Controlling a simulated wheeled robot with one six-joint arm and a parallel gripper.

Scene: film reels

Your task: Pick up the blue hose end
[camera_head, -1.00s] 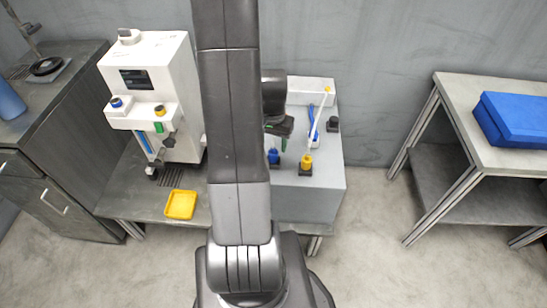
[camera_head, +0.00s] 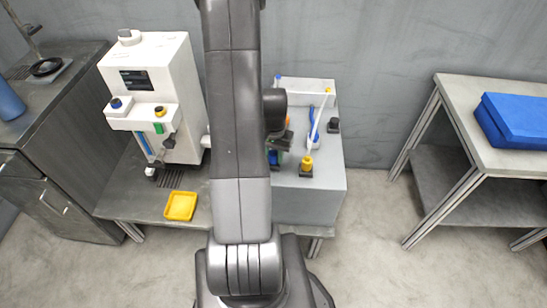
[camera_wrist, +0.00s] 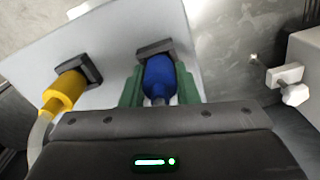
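The blue hose end (camera_wrist: 158,76) stands in a black holder (camera_wrist: 154,47) on the pale box top (camera_wrist: 115,40). In the wrist view my gripper (camera_wrist: 160,92) has one green finger on each side of the blue hose end. The fingers look close against it, but I cannot tell whether they press on it. In the head view my gripper (camera_head: 277,150) is low over the front left of the grey box, and my arm hides most of the blue hose end.
A yellow hose end (camera_wrist: 63,92) with a pale hose stands in its own holder nearby, also visible in the head view (camera_head: 306,163). A white machine (camera_head: 160,75) stands to the left, above a yellow tray (camera_head: 181,206). A bench with a blue case (camera_head: 515,120) is at the right.

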